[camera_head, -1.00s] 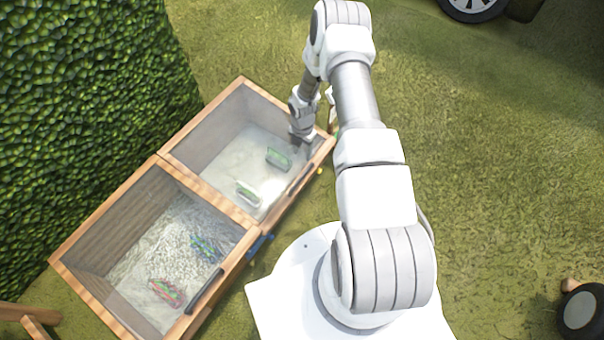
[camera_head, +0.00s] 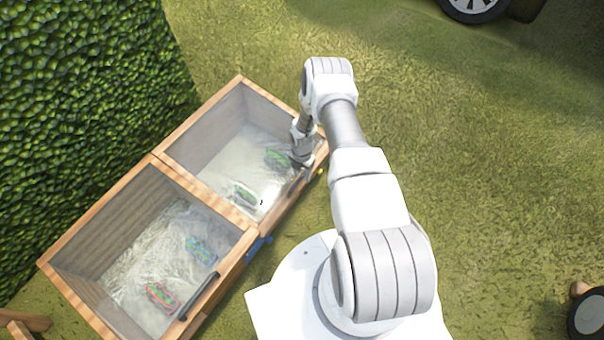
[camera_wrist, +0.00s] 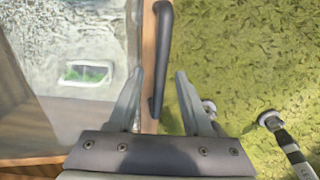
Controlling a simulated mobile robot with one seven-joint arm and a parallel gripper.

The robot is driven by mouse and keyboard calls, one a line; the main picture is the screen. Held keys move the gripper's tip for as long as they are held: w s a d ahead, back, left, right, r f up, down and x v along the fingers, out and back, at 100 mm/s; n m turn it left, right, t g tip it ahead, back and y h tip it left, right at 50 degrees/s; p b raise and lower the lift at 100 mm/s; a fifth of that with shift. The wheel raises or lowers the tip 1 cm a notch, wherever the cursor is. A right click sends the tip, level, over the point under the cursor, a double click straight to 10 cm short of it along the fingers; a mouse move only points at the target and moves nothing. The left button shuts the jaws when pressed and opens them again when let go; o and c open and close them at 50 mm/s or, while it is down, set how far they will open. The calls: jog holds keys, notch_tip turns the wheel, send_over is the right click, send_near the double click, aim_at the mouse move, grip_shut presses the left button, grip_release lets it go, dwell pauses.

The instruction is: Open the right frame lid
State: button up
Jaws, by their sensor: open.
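The right frame is the farther wooden box, with a clear lid (camera_head: 200,116) that lies shut. Its dark bar handle (camera_head: 297,186) is on the side edge nearest my base and is partly hidden by my gripper in the head view. My gripper (camera_head: 303,165) is over that edge, pointing down. In the wrist view, my gripper (camera_wrist: 157,75) is open, its fingers on either side of the dark handle (camera_wrist: 164,50) in the picture. The handle runs lengthwise between them along the wooden rim. I cannot tell how deep the fingers reach around it.
The left frame (camera_head: 85,225) adjoins, with its own handle (camera_head: 198,297) and a shut lid. Small trays of plants (camera_head: 242,195) lie inside both frames. A hedge (camera_head: 80,100) stands behind. Open grass (camera_head: 490,170) lies to the right, with a wheel (camera_head: 470,5) at the top.

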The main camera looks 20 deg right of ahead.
grip_shut()
dwell(1.4)
